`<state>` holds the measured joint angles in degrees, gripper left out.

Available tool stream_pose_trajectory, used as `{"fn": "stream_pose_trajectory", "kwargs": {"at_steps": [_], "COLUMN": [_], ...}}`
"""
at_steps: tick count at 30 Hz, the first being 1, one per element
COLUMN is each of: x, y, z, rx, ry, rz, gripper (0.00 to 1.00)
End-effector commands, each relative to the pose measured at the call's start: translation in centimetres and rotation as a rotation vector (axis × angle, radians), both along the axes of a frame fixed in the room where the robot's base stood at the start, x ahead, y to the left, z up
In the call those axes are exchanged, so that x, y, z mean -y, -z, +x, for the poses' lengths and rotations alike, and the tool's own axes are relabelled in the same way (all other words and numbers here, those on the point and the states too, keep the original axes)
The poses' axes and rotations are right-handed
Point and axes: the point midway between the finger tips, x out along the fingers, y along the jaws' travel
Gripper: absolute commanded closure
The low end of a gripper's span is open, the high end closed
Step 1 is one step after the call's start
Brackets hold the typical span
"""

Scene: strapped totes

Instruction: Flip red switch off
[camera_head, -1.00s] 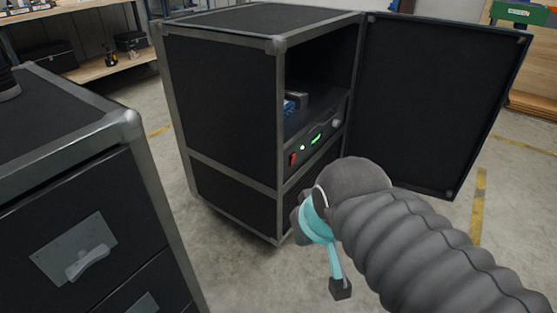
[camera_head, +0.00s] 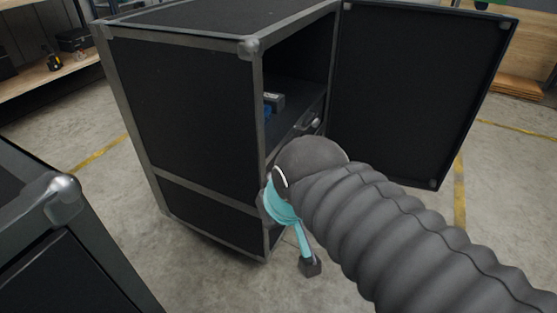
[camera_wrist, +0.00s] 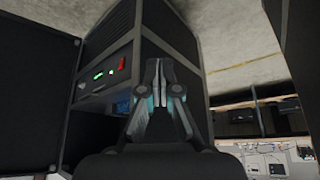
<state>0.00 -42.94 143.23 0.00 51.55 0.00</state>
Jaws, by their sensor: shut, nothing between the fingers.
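The red switch (camera_wrist: 122,63) shows in the wrist view on the control panel (camera_wrist: 105,72) of the black cabinet. It sits at the panel's end close to the cabinet's corner post, beside a small green light and a green display (camera_wrist: 98,76). My gripper (camera_wrist: 157,66) is shut and empty, pointing toward the cabinet's front, a little to the right of the switch in the wrist view. I see no contact with the switch.
The cabinet door (camera_head: 420,95) stands wide open on the right. Inside the cabinet (camera_head: 190,105) a small blue and grey item (camera_head: 271,102) lies above the panel. A black drawer unit (camera_head: 50,250) stands at the left front. Concrete floor (camera_head: 100,185) is clear between the units.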

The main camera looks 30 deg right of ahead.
Motion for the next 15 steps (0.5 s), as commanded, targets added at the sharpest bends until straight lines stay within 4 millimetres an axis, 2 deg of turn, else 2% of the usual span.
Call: {"fn": "stream_pose_trajectory", "kwargs": {"at_steps": [9,11,15], "x": [0.1,0.3,1.2], "y": [0.3,0.8,2.5], "z": [0.4,0.9,3.1], "rx": [-0.015,-0.036,-0.117], "ry": [0.043,0.102,0.354], "rz": [0.031,0.072,0.25], "gripper": [1.0,1.0,1.0]}}
